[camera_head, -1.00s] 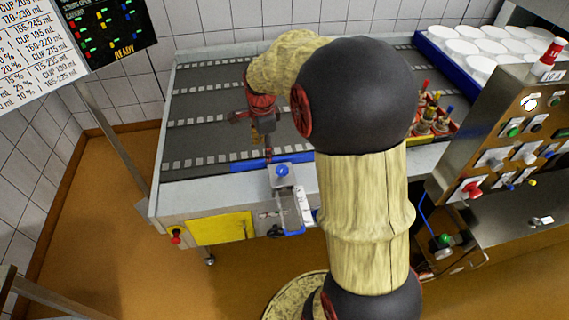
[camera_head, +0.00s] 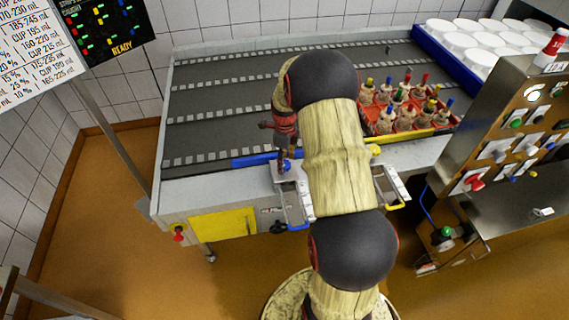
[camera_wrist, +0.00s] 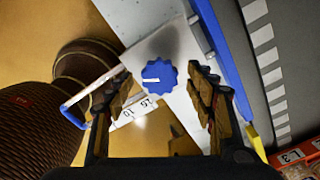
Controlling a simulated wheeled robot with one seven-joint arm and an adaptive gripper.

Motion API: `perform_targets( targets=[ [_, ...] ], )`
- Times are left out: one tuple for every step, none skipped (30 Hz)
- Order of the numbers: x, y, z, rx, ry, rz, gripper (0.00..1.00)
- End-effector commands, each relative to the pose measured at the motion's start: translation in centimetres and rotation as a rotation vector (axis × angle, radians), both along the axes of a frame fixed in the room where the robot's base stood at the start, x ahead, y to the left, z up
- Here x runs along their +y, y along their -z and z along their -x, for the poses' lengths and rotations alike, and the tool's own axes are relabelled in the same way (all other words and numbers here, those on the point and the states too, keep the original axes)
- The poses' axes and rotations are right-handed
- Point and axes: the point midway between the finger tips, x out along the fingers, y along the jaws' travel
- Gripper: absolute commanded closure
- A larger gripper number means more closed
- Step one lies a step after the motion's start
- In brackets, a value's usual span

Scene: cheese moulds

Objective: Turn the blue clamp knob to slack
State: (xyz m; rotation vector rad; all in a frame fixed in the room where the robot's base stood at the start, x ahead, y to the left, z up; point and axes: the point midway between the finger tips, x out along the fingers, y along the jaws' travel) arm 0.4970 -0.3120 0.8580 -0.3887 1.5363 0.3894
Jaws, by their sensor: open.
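The blue clamp knob (camera_wrist: 159,76) shows in the wrist view as a scalloped disc with a white pointer line, on a pale metal clamp plate (camera_wrist: 150,40). In the head view the blue knob (camera_head: 284,166) is partly covered by my gripper (camera_head: 285,150), which points down over it at the table's front edge. In the wrist view my gripper (camera_wrist: 163,100) is open, with one finger on each side of the knob in the picture. I cannot tell whether the fingers touch it. A label with numbers (camera_wrist: 137,110) lies just below the knob.
A blue rail (camera_head: 250,158) runs along the table's front edge beside the clamp. A yellow-handled clamp (camera_head: 393,190) stands to the right. A crate of several bottles (camera_head: 440,124) with coloured tops sits on the belt table. A control panel (camera_head: 500,130) stands at the far right.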

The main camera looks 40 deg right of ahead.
Motion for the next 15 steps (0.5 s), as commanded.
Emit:
perform_targets(
  targets=[
    [0.00, 0.32, -0.01, 0.000, 0.000, 0.000, 0.45],
    [0.00, 0.41, -0.02, 0.000, 0.000, 0.001, 0.45],
    [-0.01, 0.48, -0.03, 0.000, -0.001, 0.001, 0.45],
    [-0.01, 0.51, -0.03, -0.001, -0.001, 0.000, 0.45],
    [0.00, 0.52, -0.04, -0.001, -0.001, 0.000, 0.45],
    [0.00, 0.52, -0.04, -0.001, -0.001, 0.000, 0.45],
    [0.00, 0.51, -0.04, -0.001, -0.001, 0.000, 0.45],
    [-0.01, 0.50, -0.03, -0.001, -0.001, 0.000, 0.45],
    [0.00, 0.50, -0.02, -0.001, -0.001, 0.000, 0.45],
    [0.00, 0.50, -0.02, 0.000, -0.001, 0.001, 0.45],
    [0.00, 0.50, -0.02, 0.000, -0.001, 0.001, 0.46],
    [0.00, 0.50, -0.02, 0.000, -0.001, 0.001, 0.48],
    [0.01, 0.50, -0.02, 0.000, -0.001, 0.001, 0.50],
    [0.00, 0.50, -0.01, 0.000, -0.001, 0.001, 0.52],
    [0.00, 0.50, -0.01, 0.000, -0.001, 0.001, 0.54]
  ],
)
